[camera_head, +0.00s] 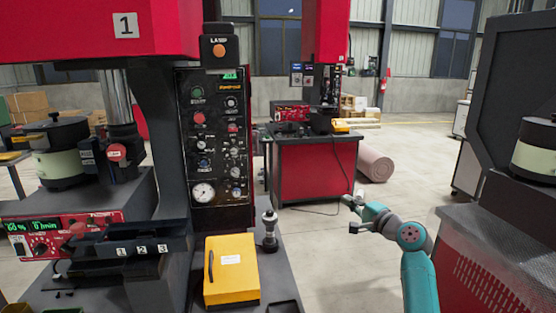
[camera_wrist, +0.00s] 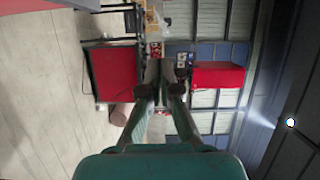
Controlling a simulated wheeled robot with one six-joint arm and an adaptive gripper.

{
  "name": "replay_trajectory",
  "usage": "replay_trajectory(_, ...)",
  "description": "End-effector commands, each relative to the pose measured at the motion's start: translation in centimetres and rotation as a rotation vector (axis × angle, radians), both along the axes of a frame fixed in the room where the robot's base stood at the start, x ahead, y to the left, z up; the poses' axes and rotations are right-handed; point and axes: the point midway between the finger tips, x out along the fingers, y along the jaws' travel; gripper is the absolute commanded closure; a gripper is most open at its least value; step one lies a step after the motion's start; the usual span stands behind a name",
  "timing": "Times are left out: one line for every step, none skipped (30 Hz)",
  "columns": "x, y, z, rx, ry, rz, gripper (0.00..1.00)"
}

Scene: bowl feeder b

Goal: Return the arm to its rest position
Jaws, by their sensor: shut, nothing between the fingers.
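My teal arm rises at the lower right of the head view. My gripper (camera_head: 352,213) is at its end, pointing left over the open floor between the machines. In the wrist view my gripper (camera_wrist: 160,88) points away from the camera, with its two fingers close together. It is shut and empty. It touches nothing that I can see. The lower part of my arm is cut off by the picture's bottom edge.
A red and black press with a control panel (camera_head: 214,148) stands on the left. A yellow box (camera_head: 231,270) sits on its bench. A dark machine (camera_head: 513,90) stands close on the right. A red cabinet (camera_head: 317,169) and a pink roll (camera_head: 375,164) are behind.

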Motion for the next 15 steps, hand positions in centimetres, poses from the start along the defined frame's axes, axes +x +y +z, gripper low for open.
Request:
replay_trajectory(-0.2, 0.1, -0.7, -0.005, 0.002, -0.005, 1.00)
replay_trajectory(-0.3, 0.1, -1.0, -0.008, 0.002, -0.009, 1.00)
replay_trajectory(-0.5, 0.1, -1.5, -0.012, 0.003, -0.013, 1.00)
replay_trajectory(-0.6, 0.1, -1.9, -0.015, 0.004, -0.017, 1.00)
replay_trajectory(-0.7, 0.1, -2.4, -0.018, 0.005, -0.020, 1.00)
replay_trajectory(-0.9, 0.1, -2.9, -0.023, 0.006, -0.025, 1.00)
replay_trajectory(-1.1, 0.1, -3.4, -0.026, 0.008, -0.029, 1.00)
replay_trajectory(-1.3, 0.2, -3.9, -0.031, 0.008, -0.034, 1.00)
replay_trajectory(-1.5, 0.2, -4.6, -0.039, 0.009, -0.041, 1.00)
replay_trajectory(-1.8, 0.2, -5.2, -0.044, 0.011, -0.047, 1.00)
replay_trajectory(-2.0, 0.2, -5.9, -0.050, 0.012, -0.052, 1.00)
replay_trajectory(-2.4, 0.3, -6.7, -0.058, 0.012, -0.059, 1.00)
replay_trajectory(-2.7, 0.3, -7.4, -0.065, 0.014, -0.065, 1.00)
replay_trajectory(-3.0, 0.3, -8.0, -0.072, 0.016, -0.072, 1.00)
replay_trajectory(-3.5, 0.4, -9.1, -0.082, 0.018, -0.081, 1.00)
